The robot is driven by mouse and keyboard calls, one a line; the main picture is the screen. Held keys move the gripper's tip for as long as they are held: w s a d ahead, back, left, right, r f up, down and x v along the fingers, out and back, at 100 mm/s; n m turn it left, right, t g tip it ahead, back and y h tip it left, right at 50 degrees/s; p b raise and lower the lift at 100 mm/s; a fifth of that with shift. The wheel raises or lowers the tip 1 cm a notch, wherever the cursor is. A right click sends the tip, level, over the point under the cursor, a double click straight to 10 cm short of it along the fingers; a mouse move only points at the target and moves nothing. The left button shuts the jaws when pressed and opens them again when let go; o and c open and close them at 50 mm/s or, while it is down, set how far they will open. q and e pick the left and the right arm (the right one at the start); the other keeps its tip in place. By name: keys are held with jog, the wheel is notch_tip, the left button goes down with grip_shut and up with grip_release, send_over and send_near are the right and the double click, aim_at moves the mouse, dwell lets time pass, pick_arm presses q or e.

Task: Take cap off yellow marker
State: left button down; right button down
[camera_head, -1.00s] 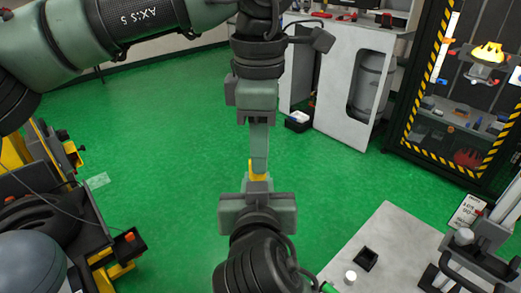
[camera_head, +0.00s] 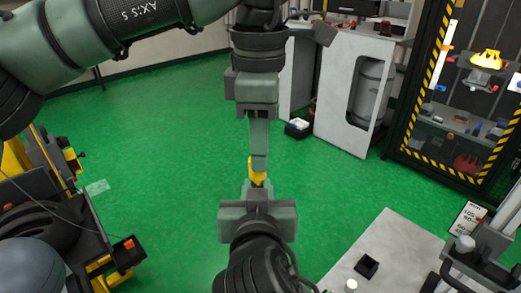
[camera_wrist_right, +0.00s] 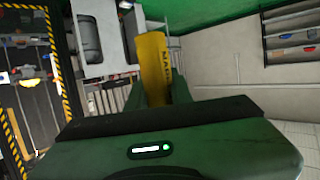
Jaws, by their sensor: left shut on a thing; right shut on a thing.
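The yellow marker (camera_head: 258,173) is upright between my two grippers in the head view. My left gripper (camera_head: 259,158) comes down from above and is shut on its upper part. My right gripper (camera_head: 257,189) comes up from below and is shut on its lower part. The fingers hide both ends, and I cannot tell in the head view whether cap and body are apart. In the right wrist view the yellow marker (camera_wrist_right: 153,62) stands between the fingers of my right gripper (camera_wrist_right: 158,88), with dark lettering along its side.
A grey table (camera_head: 390,250) at the lower right bears a small black holder (camera_head: 367,265) and a white cylinder (camera_head: 351,285). A yellow-and-black striped cabinet (camera_head: 455,125) stands at the right. The green floor (camera_head: 170,140) around the grippers is clear.

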pick_arm(q)
jog(key=shift+w+r, duration=0.1)
jog(key=shift+r, duration=2)
